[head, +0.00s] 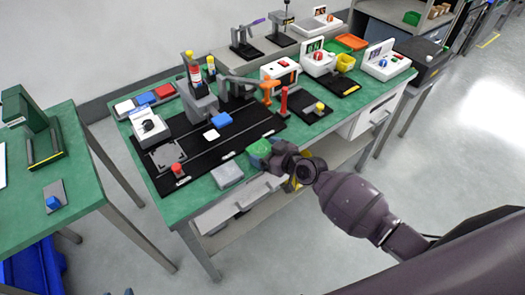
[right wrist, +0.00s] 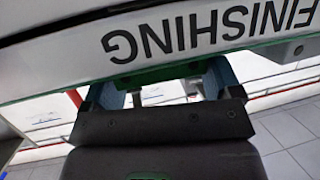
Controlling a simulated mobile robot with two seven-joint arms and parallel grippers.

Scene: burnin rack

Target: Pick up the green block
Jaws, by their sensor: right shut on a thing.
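The green block (head: 259,147) is at the front edge of the green workbench, at the tip of my right gripper (head: 271,153). My right gripper is shut on it, and its wrist hides part of the block. In the right wrist view, a green surface (right wrist: 163,73) shows between the two fingers of my right gripper (right wrist: 165,83). I cannot tell whether the block touches the bench. My left gripper is not in view.
A grey block (head: 227,174) lies left of the gripper near the bench's front edge. A black mat (head: 237,142) with fixtures lies behind it. Drawers (head: 240,205) are under the bench front. A second green table (head: 75,190) stands at left, with open floor between.

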